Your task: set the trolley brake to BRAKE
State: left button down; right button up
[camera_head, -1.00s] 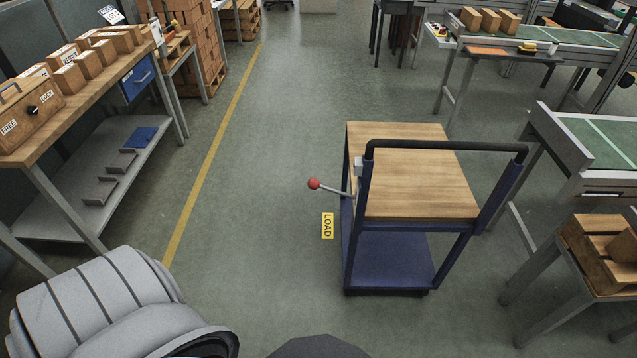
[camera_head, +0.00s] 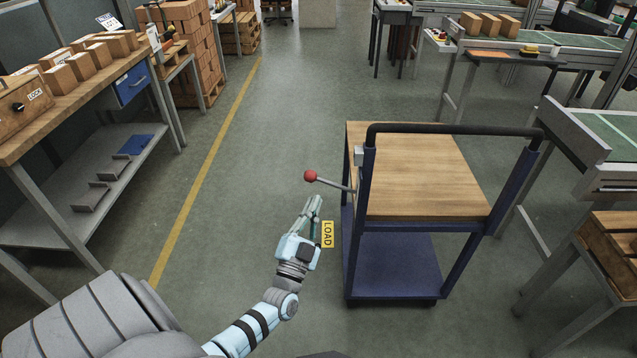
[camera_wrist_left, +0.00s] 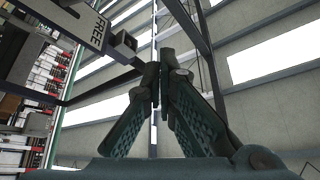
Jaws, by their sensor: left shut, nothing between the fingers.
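The blue trolley (camera_head: 384,270) with a wooden top (camera_head: 420,170) stands right of centre in the head view. Its brake lever (camera_head: 333,184) sticks out to the left from the near-left post and ends in a red ball knob (camera_head: 310,176). My left gripper (camera_head: 317,199) is shut and empty, just below the knob in the picture; I cannot tell whether they touch. In the left wrist view the shut fingers (camera_wrist_left: 159,75) point up, and a FREE label (camera_wrist_left: 88,22) shows at the upper left. No BRAKE label is readable. My right gripper is out of view.
A yellow LOAD label (camera_head: 327,234) shows left of the trolley. The floor (camera_head: 250,120) between the yellow line and trolley is clear.

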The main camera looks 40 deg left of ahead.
pick_arm(q)
notch_tip(320, 180, up, 4)
jog(key=b, duration=0.1)
send_over(319, 179)
jog(key=s+d, duration=0.2)
jog(key=d, duration=0.2)
jog(key=f, duration=0.1)
jog(key=a+f+b, duration=0.1)
jog(key=f+b, duration=0.1)
jog(key=shift+s+a, duration=0.2)
jog(key=shift+a, duration=0.1)
jog(key=shift+s+a+f, duration=0.1)
jog(key=shift+s+a, duration=0.1)
jog(key=shift+a, duration=0.1)
jog(key=shift+d, duration=0.1)
